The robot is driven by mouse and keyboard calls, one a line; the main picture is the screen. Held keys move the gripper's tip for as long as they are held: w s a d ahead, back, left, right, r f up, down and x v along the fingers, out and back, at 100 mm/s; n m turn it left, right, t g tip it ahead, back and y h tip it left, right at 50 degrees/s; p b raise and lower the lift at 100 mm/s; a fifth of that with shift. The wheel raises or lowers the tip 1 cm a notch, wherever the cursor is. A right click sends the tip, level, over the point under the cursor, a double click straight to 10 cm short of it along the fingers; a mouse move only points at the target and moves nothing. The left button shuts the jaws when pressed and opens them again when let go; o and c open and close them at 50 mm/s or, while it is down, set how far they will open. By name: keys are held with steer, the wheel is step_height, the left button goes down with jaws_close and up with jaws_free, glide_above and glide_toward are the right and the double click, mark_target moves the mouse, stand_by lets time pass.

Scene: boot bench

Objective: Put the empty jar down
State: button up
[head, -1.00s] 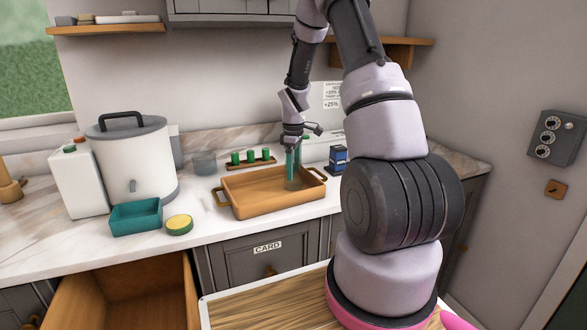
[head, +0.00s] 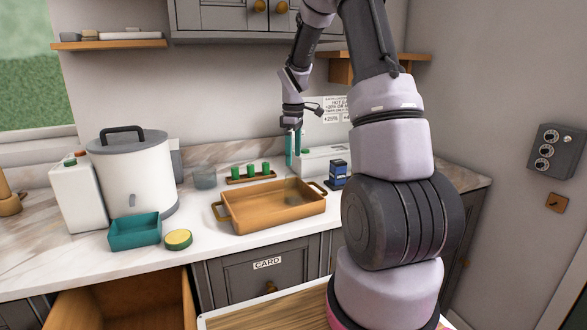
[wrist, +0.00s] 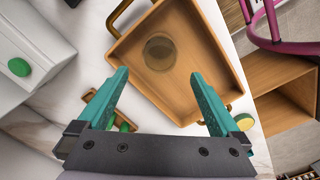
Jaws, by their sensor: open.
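The empty jar (head: 292,190) is a small, clear, brownish-looking glass. It stands in the orange-brown tray (head: 262,217) on the counter, towards the tray's right end. In the wrist view the jar (wrist: 160,53) shows as a round shape on the tray floor, apart from the walls. My gripper (head: 294,160) is above the tray with its teal fingers pointing down. In the wrist view my gripper (wrist: 158,75) is open and empty, its fingers spread wide, with the jar in line between and beyond them.
A teal bin (head: 135,231) and a yellow-green round item (head: 178,239) lie left of the tray. A rack of green-topped vials (head: 250,173) stands behind it. A blue box (head: 338,171) stands to its right. A white urn (head: 132,175) is farther left. A drawer (head: 125,300) hangs open below.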

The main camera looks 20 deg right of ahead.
steer(key=shift+r, duration=0.85)
steer(key=s+a+r+m+t, duration=0.2)
steer(key=s+a+r+m, duration=0.2)
steer(key=s+r, duration=0.45)
steer(key=s+a+r+m+t, duration=0.3)
steer(key=s+r+m, duration=0.2)
steer(key=s+r, duration=0.4)
steer(key=s+a+r+m+t+y, duration=0.2)
steer(key=s+m, duration=0.3)
steer(key=s, duration=0.5)
steer(key=shift+a+r, duration=0.3)
steer(key=shift+a, duration=0.15)
steer(key=shift+s, duration=0.1)
